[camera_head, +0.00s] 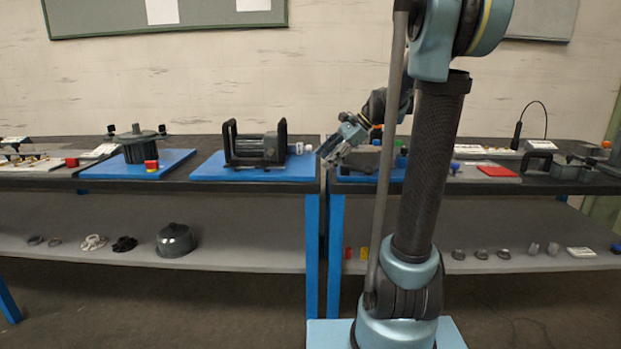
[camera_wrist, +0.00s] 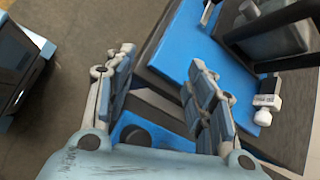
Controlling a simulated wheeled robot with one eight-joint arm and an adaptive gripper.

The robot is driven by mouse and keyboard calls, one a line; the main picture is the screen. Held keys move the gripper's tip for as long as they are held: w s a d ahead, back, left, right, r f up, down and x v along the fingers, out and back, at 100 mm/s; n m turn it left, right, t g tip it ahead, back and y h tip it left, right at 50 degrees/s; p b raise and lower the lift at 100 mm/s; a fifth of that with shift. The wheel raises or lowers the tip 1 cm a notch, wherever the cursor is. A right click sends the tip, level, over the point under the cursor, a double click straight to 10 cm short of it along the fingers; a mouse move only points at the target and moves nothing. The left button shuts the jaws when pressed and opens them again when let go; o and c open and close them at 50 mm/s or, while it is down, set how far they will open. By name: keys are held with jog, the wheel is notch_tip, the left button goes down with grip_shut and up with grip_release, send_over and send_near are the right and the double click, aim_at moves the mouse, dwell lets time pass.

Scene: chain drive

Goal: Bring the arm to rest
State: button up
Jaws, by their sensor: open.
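My gripper (camera_head: 330,158) is in front of the gap between the two workbenches in the head view, near the bench tops. In the wrist view my gripper (camera_wrist: 160,95) has its two fingers spread apart, with nothing between them. Past the fingers lie the bench edge and part of a blue mat (camera_wrist: 190,45). My arm reaches up from its base, and part of it hides the right bench behind it.
A dark cylinder machine (camera_head: 258,148) stands on a blue mat (camera_head: 215,172) on the left bench, close to my gripper. A white bottle (camera_wrist: 263,117) stands beside it. A pot-like device (camera_head: 139,148) is further left. A red plate (camera_head: 497,171) lies on the right bench.

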jog(key=s+d+f+n+h, duration=0.3)
jog(key=s+f, duration=0.3)
jog(key=s, duration=0.3)
jog(key=s+d+f+n+t+h, duration=0.1)
jog(key=s+d+f+n+h, duration=0.1)
jog(key=s+d+f+n, duration=0.3)
jog(key=s+d+f+n+h, duration=0.3)
jog(key=s+d+f+n, duration=0.2)
jog(key=s, duration=0.9)
notch_tip(320, 180, down, 3)
jog(key=shift+f+n+h, duration=0.1)
jog(key=shift+n+h, duration=0.2)
jog(key=shift+n, duration=0.2)
jog(key=shift+w+f, duration=0.2)
jog(key=shift+w, duration=0.25)
